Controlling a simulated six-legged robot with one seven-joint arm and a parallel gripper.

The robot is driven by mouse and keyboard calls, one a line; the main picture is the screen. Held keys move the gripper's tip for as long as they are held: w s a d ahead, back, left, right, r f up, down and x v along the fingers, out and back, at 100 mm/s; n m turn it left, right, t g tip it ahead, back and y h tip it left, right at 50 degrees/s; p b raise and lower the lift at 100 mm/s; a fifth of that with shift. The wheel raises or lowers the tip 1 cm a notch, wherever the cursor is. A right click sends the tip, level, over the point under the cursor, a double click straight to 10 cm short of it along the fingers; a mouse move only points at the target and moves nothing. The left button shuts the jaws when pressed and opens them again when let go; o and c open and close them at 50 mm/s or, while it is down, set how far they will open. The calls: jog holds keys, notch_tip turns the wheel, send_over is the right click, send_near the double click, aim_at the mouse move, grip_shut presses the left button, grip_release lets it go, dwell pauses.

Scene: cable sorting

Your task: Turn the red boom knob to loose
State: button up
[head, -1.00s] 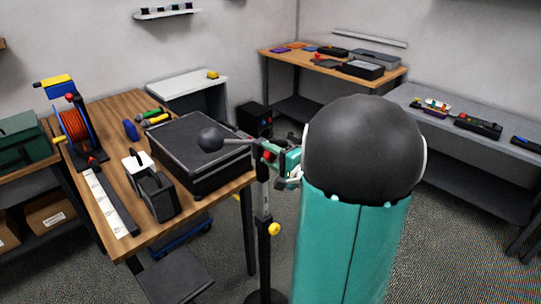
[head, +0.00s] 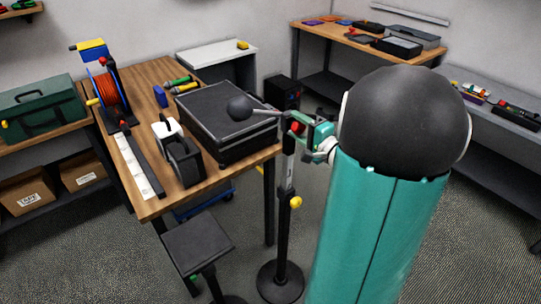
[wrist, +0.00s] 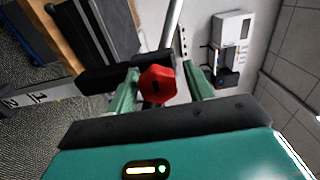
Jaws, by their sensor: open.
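The red boom knob (wrist: 157,84) sits on the black clamp of a microphone stand, in the middle of the wrist view. It shows small in the head view (head: 297,128), partly hidden by my gripper. My gripper (head: 303,124) is at the knob's height. In the wrist view its two green fingers (wrist: 160,86) stand apart, one on each side of the knob, with a gap most clearly on the right. I cannot tell if the left finger touches it. The stand (head: 287,187) is upright, and its boom runs left to a black ball-shaped microphone (head: 240,107).
A wooden table (head: 205,184) holds a black case (head: 228,119) close to the boom, a red cable reel (head: 108,92) and a black holder (head: 181,159). A stool (head: 197,245) stands left of the stand base (head: 280,283). A yellow knob (head: 296,202) is lower on the stand.

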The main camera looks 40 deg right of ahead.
jog(key=shift+a+f, duration=0.1)
jog(key=shift+f, duration=0.1)
jog(key=m, duration=0.8)
jog(key=shift+r+m, duration=0.2)
jog(key=shift+m, duration=0.2)
jog(key=m, duration=0.5)
jog(key=shift+d+r, duration=0.1)
jog(key=shift+d, duration=0.15)
jog(key=m, duration=0.4)
jog(key=shift+s, duration=0.1)
jog(key=s, duration=1.4)
jog(key=w+a+f+n+g+y, duration=0.1)
jog(key=a+n+g+y, duration=0.2)
jog(key=a+n+g, duration=0.3)
jog(key=w+a+f+n+g+y, duration=0.1)
jog(key=a+n+g+y, duration=0.3)
jog(key=a+n, duration=1.1)
jog(key=a+f+g, duration=0.1)
jog(key=a+g, duration=0.1)
jog(key=a, duration=0.5)
jog(key=shift+w+a+g, duration=0.35)
jog(key=shift+g, duration=0.05)
